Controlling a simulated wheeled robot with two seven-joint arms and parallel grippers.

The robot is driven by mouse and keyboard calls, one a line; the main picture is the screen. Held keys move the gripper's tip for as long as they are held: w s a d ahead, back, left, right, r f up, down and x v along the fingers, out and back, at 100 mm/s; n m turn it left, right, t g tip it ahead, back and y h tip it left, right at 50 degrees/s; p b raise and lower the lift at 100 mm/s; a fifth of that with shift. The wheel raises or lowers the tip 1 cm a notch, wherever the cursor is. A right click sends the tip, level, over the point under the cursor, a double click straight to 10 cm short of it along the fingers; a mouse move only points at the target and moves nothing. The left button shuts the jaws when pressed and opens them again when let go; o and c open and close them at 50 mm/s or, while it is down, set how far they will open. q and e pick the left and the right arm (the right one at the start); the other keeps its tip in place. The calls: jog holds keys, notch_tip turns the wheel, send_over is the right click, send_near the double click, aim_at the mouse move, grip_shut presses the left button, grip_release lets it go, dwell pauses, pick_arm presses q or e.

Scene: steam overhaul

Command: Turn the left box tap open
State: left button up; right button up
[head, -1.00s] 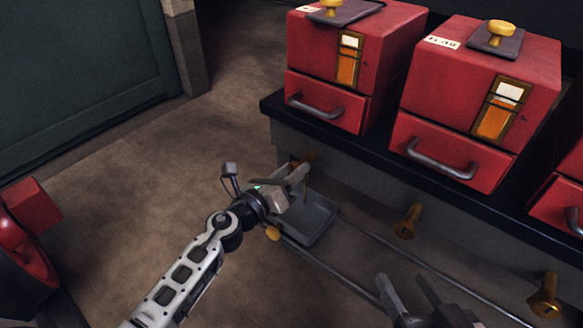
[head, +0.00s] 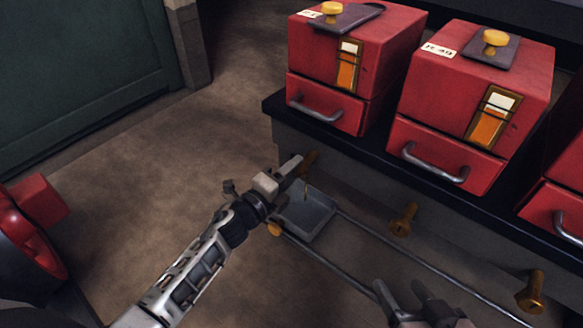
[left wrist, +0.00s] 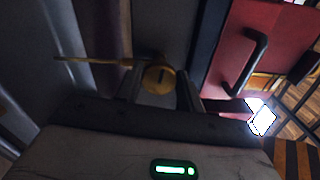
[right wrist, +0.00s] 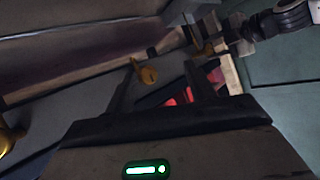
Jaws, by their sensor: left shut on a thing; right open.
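The left box tap (head: 309,158) is a small brass tap on the dark front below the left red box (head: 310,60). My left gripper (head: 297,170) is shut on it, and its round brass end (left wrist: 159,78) shows between the fingers in the left wrist view. A thin amber streak (head: 306,188) runs down from the tap toward the grey tray (head: 318,232) below; it also shows in the left wrist view (left wrist: 85,60). My right gripper (head: 408,300) is open and empty at the bottom of the head view, with a brass tap (right wrist: 147,74) beyond its fingers.
A second red box (head: 440,80) stands right of the left one on the dark ledge (head: 375,160). Below the ledge are a middle tap (head: 403,220) and a right tap (head: 530,292). Metal rails (head: 400,258) run along the front. Open floor (head: 150,190) lies left.

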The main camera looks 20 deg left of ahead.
pick_arm(q)
jog(key=shift+n, duration=0.9)
pick_arm(e)
jog(key=shift+d+f+g, duration=0.1)
jog(key=shift+f+g, duration=0.2)
pick_arm(q)
jog(key=shift+f, duration=0.1)
jog(key=o, duration=1)
jog(key=shift+c, duration=0.2)
jog(key=p+v, duration=0.2)
jog(key=v, duration=1.4)
pick_arm(e)
jog(key=shift+s+d+f+g+h, duration=0.1)
jog(key=shift+d+f+g+h, duration=0.3)
jog(key=shift+f, duration=0.15)
jog(key=shift+s, duration=0.1)
